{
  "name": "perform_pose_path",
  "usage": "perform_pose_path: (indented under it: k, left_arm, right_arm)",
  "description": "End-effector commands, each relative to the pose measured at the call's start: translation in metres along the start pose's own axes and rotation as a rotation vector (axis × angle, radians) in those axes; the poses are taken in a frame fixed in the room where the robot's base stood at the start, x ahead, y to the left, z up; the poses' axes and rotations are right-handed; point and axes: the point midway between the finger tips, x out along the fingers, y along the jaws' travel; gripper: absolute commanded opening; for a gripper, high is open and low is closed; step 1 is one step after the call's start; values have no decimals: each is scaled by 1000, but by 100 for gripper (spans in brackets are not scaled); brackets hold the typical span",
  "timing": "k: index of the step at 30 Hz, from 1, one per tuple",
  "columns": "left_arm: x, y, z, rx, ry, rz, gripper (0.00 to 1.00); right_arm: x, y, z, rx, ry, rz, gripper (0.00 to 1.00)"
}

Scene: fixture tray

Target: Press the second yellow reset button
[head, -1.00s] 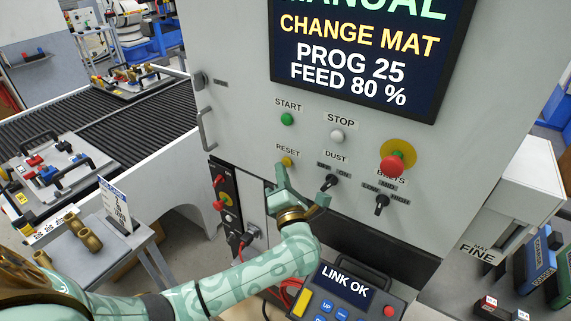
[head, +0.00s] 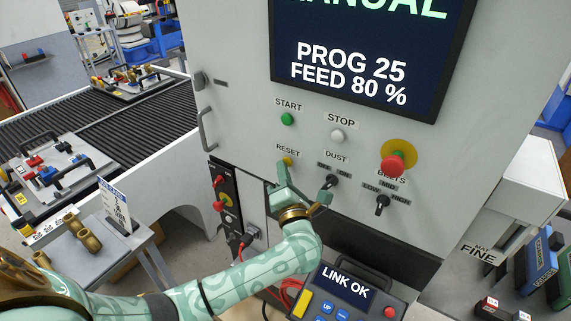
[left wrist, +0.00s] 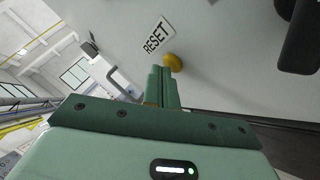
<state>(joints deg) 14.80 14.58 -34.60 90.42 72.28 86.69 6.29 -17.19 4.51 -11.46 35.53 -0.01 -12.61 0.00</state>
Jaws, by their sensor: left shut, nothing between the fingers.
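The yellow button labelled RESET (head: 287,161) is on the light grey machine front, below the green START button (head: 287,119). It also shows in the left wrist view (left wrist: 173,62), beside its label. My left gripper (head: 282,172) is shut and empty, with its tips at the lower left of the button. In the left wrist view the closed fingers (left wrist: 160,84) reach up to the button's edge; I cannot tell if they touch it. The screen (head: 365,60) reads MANUAL, cut off at the top, PROG 25 and FEED 80 %. My right gripper is out of view.
The DUST switch (head: 332,182) is close to the right of my left gripper. A white STOP button (head: 337,136), a red mushroom button (head: 393,165) and the BELTS switch (head: 382,203) are further right. A pendant reading LINK OK (head: 348,286) stands below.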

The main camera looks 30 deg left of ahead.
Motion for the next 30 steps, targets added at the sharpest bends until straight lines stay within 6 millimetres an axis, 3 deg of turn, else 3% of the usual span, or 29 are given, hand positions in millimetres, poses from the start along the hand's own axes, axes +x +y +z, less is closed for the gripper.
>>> perform_pose_path:
  k: [30]
  left_arm:
    - [-11,8,-8,0,0,0,0]
  right_arm:
    - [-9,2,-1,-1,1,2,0]
